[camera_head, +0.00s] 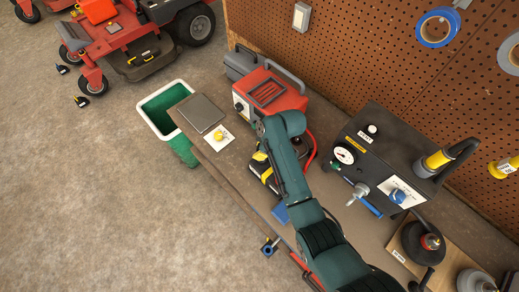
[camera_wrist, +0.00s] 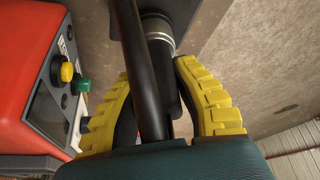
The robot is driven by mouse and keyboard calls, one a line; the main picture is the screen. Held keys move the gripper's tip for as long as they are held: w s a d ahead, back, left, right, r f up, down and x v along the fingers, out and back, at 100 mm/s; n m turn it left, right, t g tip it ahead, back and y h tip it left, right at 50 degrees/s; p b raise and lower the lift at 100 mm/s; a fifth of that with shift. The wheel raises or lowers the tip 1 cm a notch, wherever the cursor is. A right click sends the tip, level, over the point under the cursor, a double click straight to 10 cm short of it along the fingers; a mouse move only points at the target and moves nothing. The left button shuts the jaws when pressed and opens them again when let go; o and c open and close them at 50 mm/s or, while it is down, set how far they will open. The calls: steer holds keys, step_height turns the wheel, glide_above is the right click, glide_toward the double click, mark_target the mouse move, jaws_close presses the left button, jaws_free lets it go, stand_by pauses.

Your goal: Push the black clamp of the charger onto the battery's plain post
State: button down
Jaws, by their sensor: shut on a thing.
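My gripper (camera_wrist: 165,110) has yellow ribbed fingers, closed on a dark cylindrical piece (camera_wrist: 160,30) with a silvery band, which looks like the black clamp. A thick black bar or cable (camera_wrist: 140,70) runs beside it. In the head view my gripper (camera_head: 264,168) is partly hidden by my arm above the bench, and the held piece cannot be made out. The red charger (camera_head: 272,92) stands behind it; its panel side also shows in the wrist view (camera_wrist: 35,70). I cannot identify the battery or its plain post, or tell whether the clamp touches a post.
A grey plate (camera_head: 201,112) and a white card with a yellow knob (camera_head: 217,137) lie left on the bench. A dark gauge box (camera_head: 385,150) stands right of my arm. A red cable (camera_head: 311,150) runs near the charger. A green bin (camera_head: 165,106) stands beside the bench.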

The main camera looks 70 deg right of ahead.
steer(key=c, duration=0.9)
jaws_free()
steer(key=shift+o, duration=0.2)
steer(key=shift+r, duration=0.15)
steer(key=v, duration=1.1)
steer(key=shift+s+r, duration=0.15)
steer(key=shift+r, duration=0.25)
step_height(320, 180, up, 5)
steer(key=p, duration=0.5)
